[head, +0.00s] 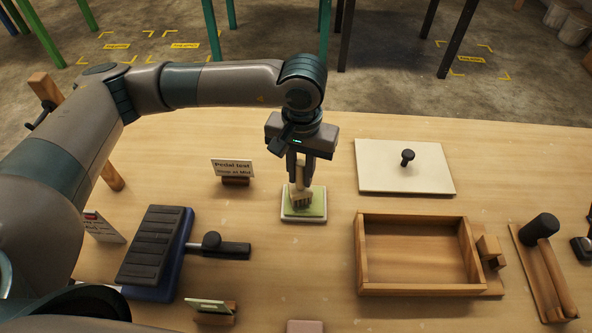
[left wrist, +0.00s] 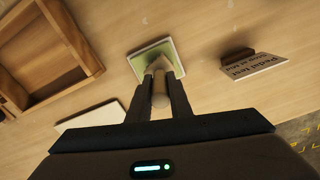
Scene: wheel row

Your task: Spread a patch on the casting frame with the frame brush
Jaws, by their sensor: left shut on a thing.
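My left gripper (head: 301,170) is shut on a brush (head: 300,197) with a pale wooden handle, held bristles down. The brush is over a green pad in a pale shallow tray (head: 288,218); whether the bristles touch the pad I cannot tell. In the left wrist view, the fingers (left wrist: 158,100) close on the brush handle (left wrist: 160,92), and its head covers part of the green pad (left wrist: 152,55). The casting frame appears to be the open wooden frame (head: 362,262), right of the gripper, with a block at its right side. My right gripper is not in view.
A pale board (head: 380,180) with a black knob lies behind the wooden frame. A black ribbed pedal (head: 155,245) stands at left, and a sign (head: 232,168) behind it. A wooden piece with a black cylinder (head: 541,230) lies at far right. Table between tray and frame is clear.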

